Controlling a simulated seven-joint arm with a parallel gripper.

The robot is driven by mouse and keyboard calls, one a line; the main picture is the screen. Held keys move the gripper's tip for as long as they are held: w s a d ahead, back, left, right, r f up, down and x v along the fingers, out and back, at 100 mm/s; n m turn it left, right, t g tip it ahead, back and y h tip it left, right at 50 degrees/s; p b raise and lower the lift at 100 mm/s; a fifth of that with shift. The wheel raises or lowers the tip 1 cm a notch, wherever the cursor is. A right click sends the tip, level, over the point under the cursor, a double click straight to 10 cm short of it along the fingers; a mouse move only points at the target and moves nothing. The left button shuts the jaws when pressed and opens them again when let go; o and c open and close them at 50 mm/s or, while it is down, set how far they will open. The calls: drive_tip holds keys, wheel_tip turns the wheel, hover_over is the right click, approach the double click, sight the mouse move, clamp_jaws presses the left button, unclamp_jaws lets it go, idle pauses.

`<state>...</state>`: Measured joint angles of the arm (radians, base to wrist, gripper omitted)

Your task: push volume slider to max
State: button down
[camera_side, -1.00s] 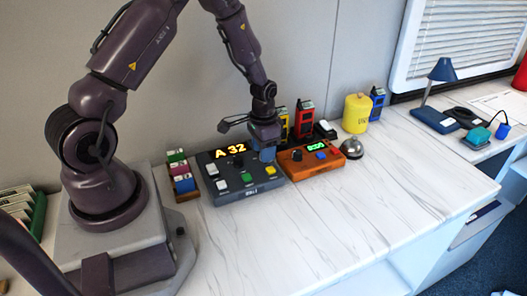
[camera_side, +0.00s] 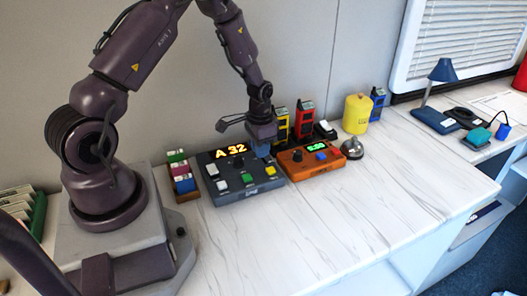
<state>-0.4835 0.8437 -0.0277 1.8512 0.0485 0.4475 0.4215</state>
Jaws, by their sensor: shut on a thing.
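A dark grey control panel (camera_side: 232,193) lies on the counter with a lit "A 32" display (camera_side: 230,150), a black knob (camera_side: 237,161) and white, green and yellow buttons. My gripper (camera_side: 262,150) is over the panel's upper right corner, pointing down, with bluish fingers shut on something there. The thing between the fingers is hidden; it may be the volume slider, but I cannot make it out.
An orange box (camera_side: 311,158) with a green display stands right beside the panel. A silver bell (camera_side: 352,149), a yellow canister (camera_side: 356,113) and red and yellow handheld devices stand behind and to the right. A rack of coloured blocks (camera_side: 183,181) is left. The front counter is clear.

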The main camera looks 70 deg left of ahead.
drive_tip(key=shift+a, duration=0.65)
drive_tip(key=c, duration=1.1)
unclamp_jaws()
drive_tip(key=shift+r, duration=0.1)
wheel_tip(320, 180, up, 13)
drive_tip(key=shift+f, duration=0.1)
